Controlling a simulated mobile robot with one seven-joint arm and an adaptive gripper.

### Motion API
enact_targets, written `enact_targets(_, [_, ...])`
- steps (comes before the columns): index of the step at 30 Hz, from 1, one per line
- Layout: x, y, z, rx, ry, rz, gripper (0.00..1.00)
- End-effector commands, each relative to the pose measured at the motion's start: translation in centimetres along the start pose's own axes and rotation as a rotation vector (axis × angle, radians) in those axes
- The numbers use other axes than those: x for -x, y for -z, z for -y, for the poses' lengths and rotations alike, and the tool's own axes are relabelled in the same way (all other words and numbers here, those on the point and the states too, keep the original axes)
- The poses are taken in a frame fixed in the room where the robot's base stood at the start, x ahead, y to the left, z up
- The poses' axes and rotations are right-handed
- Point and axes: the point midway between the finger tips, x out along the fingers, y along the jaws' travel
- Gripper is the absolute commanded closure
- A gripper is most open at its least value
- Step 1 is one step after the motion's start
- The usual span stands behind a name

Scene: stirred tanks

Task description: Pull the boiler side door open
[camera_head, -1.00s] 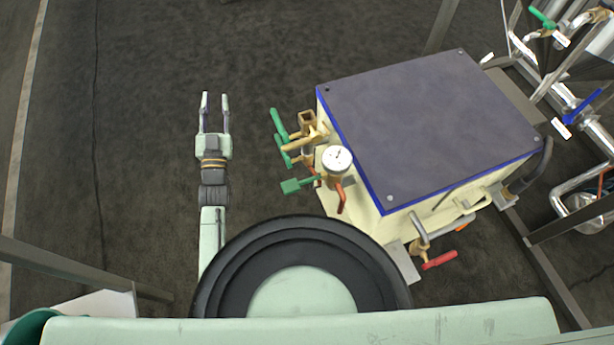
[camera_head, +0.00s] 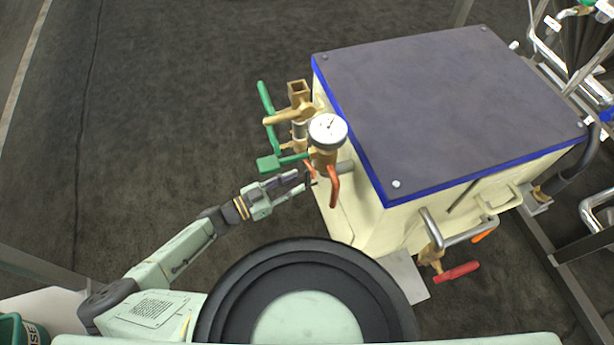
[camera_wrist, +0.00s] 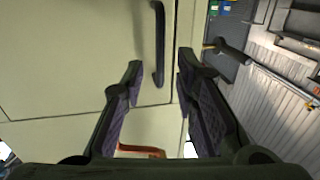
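The boiler (camera_head: 440,100) is a cream box with a dark grey top and a blue rim, on the right in the head view. Its left side faces my gripper (camera_head: 303,181). In the wrist view the side door (camera_wrist: 80,60) is a flat cream panel with thin seams and looks shut. Its dark vertical bar handle (camera_wrist: 158,45) is ahead, in line with the gap between my fingertips (camera_wrist: 160,73). My gripper is open and empty. I cannot tell how far the fingertips are from the handle. In the head view the pipework hides the handle.
A pressure gauge (camera_head: 328,131), brass valves with green handles (camera_head: 268,163) and an orange-red lever (camera_head: 334,185) crowd close above my gripper. A red valve handle (camera_head: 457,272) is at the boiler's front. Dark floor on the left is clear.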

Motion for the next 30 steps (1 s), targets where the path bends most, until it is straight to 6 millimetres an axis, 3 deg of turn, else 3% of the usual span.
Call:
enact_targets(3, [-2.2, 0.0, 0.0, 0.0, -0.001, -0.002, 0.73])
enact_targets(9, [-4.3, 0.0, 0.0, -0.001, 0.001, -0.001, 0.73])
enact_targets(20, [-4.7, 0.0, 0.1, -0.001, 0.003, 0.0, 0.73])
enact_targets(30, [-4.6, 0.0, 0.1, -0.001, 0.003, 0.0, 0.96])
